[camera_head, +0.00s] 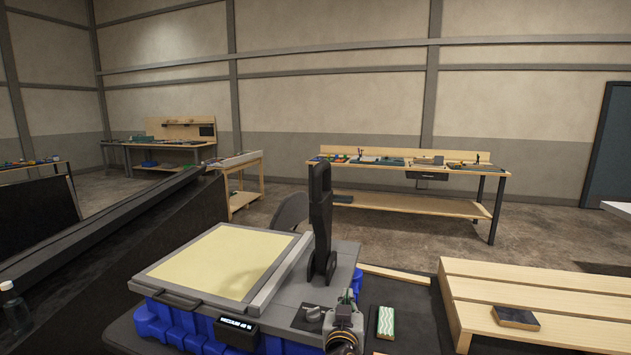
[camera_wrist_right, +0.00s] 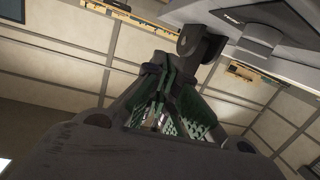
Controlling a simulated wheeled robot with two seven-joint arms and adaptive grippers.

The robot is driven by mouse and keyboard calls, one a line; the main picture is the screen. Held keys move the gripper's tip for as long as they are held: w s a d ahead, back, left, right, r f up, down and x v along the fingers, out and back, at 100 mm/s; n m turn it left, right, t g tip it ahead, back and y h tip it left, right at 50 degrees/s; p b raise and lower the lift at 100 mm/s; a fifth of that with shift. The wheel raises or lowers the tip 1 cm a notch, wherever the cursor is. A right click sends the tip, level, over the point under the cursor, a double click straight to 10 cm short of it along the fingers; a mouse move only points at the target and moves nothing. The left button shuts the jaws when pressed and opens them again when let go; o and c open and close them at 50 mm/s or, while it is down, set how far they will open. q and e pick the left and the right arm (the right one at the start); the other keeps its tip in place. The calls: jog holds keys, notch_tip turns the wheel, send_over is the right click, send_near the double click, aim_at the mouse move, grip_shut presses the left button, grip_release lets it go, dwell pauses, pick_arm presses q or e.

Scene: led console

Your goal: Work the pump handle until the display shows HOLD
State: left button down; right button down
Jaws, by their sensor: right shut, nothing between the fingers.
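The black pump handle (camera_head: 320,220) stands upright at the right side of the grey console (camera_head: 345,262), next to a pale yellow panel (camera_head: 222,262). The display (camera_head: 236,331) on the console's front edge shows small white text; it seems to read a vacuum value, but I cannot read it surely. My right gripper (camera_head: 346,298) is at the console's front right corner, in front of and below the handle, apart from it. In the right wrist view my gripper (camera_wrist_right: 165,90) is shut and empty. My left gripper is not in view.
A green and white striped block (camera_head: 386,322) lies on the dark surface to the right. A slatted wooden platform (camera_head: 540,285) carries a dark-topped block (camera_head: 515,317).

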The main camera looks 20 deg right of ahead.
jog(key=w+a+r+t+h, duration=0.1)
jog(key=a+r+t, duration=0.3)
jog(key=r, duration=0.8)
jog(key=w+a+r+t+h, duration=0.1)
jog(key=a+r+t, duration=0.3)
jog(key=r, duration=0.7)
jog(key=shift+w+a+r+m+h, duration=0.35)
jog(key=shift+w+a+h, duration=0.1)
jog(key=shift+w, duration=0.25)
